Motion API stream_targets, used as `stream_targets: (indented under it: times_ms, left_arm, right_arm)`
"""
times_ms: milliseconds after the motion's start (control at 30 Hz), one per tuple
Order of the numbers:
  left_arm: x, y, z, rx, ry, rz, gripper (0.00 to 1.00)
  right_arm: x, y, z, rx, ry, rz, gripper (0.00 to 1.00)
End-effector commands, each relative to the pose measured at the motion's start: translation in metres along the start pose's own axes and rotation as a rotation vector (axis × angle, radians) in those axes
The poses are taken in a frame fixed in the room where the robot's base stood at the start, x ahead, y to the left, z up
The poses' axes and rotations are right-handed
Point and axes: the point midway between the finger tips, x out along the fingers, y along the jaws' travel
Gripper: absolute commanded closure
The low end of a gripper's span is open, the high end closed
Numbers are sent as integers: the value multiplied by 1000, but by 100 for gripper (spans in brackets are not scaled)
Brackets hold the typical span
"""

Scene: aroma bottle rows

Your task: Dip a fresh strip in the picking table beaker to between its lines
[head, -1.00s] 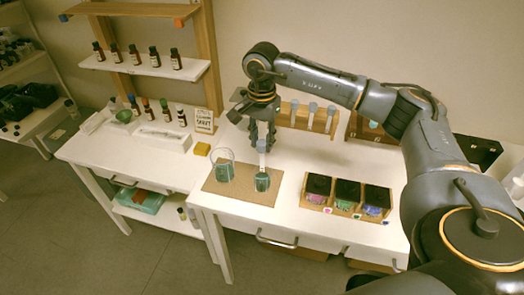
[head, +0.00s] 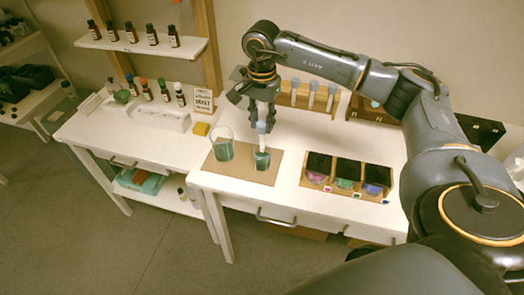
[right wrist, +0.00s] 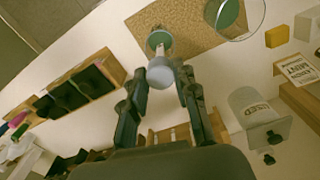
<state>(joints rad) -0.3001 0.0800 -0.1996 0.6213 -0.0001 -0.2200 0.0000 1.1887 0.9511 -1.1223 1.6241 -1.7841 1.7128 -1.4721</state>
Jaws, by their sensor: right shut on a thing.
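My right gripper (head: 262,118) points down, shut on the blue-grey top of a white strip (head: 261,139). In the right wrist view the strip's rounded top (right wrist: 160,76) sits between the fingers. The strip's lower end is over or inside the small beaker (head: 262,160) of green liquid; I cannot tell how deep it reaches or see any lines. A larger glass beaker (head: 222,145) with green liquid stands just left of it. Both stand on a brown cork mat (head: 233,173). My left gripper is out of view.
A wooden rack (head: 302,106) with several capped white pieces stands behind. Dark-lidded jars in a wooden tray (head: 346,180) stand to the right. A yellow block (head: 201,129) and a sign (head: 204,101) are at the left. The table front (head: 240,196) is clear.

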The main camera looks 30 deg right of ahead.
Motion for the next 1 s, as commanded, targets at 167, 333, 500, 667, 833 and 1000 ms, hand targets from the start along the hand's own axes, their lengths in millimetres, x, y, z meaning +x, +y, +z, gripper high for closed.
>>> stream_targets:
  times_ms: [167, 333, 500, 667, 833, 1000]
  left_arm:
    - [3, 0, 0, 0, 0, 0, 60]
    - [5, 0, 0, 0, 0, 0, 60]
    - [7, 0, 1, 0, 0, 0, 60]
    - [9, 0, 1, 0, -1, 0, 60]
    - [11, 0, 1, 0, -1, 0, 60]
    - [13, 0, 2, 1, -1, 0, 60]
  right_arm:
    - [3, 0, 0, 0, 0, 0, 91]
    - [6, 0, 0, 0, 0, 0, 91]
    - [8, 0, 0, 0, 0, 0, 91]
    - [10, 0, 0, 0, 0, 0, 91]
    - [13, 0, 0, 0, 0, 0, 91]
    - [15, 0, 0, 0, 0, 0, 91]
